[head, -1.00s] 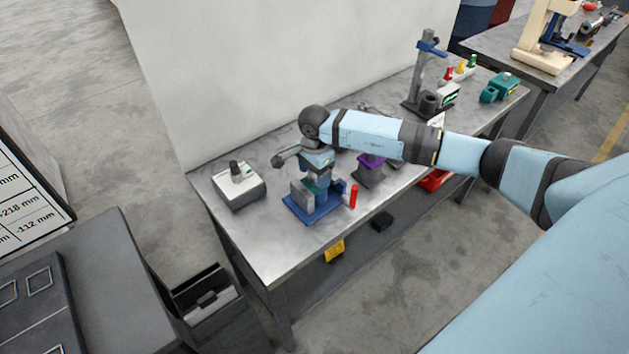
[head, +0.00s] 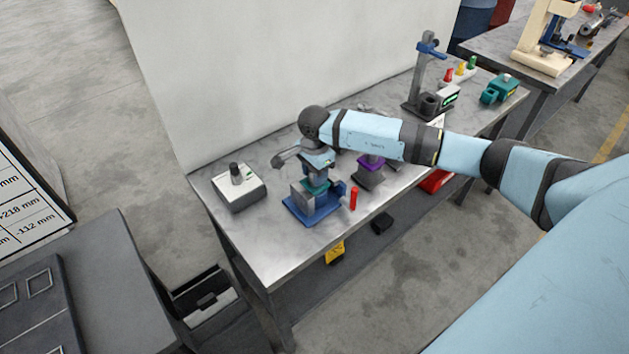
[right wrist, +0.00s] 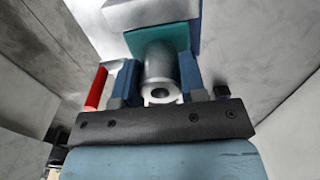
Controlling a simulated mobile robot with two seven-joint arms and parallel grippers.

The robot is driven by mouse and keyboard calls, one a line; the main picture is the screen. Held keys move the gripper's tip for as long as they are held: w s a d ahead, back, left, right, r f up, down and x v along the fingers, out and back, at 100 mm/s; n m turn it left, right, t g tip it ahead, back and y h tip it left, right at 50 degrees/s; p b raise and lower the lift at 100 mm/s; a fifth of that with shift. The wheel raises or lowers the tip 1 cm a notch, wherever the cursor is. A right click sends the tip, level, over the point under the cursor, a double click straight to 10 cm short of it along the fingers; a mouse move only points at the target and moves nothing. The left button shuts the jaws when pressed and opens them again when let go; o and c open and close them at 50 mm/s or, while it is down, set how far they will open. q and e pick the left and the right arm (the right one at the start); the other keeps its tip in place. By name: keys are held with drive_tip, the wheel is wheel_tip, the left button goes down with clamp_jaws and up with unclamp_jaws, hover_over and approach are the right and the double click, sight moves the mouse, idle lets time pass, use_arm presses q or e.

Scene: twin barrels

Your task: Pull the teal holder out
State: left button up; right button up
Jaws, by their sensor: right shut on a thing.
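The teal holder (head: 316,187) is at the blue fixture (head: 308,212) on the near part of the workbench. In the right wrist view the teal holder (right wrist: 158,40) shows as a flat teal block behind a grey metal barrel (right wrist: 160,72) with a hole in its end. My right gripper (head: 318,173) points down over the fixture. Its blue fingers stand on both sides of the barrel, shut on it. Whether the holder's underside is clear of the fixture is hidden. My left gripper is not in view.
A red cylinder (head: 353,199) stands close to the right of the fixture. A white box with a dark knob (head: 238,188) is to the left. A purple-topped stand (head: 371,170) is behind right. The bench's front strip (head: 270,255) is clear.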

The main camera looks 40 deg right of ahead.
drive_tip(key=shift+r, duration=0.5)
drive_tip(key=shift+r+p, duration=1.4)
drive_tip(key=shift+r, duration=1.7)
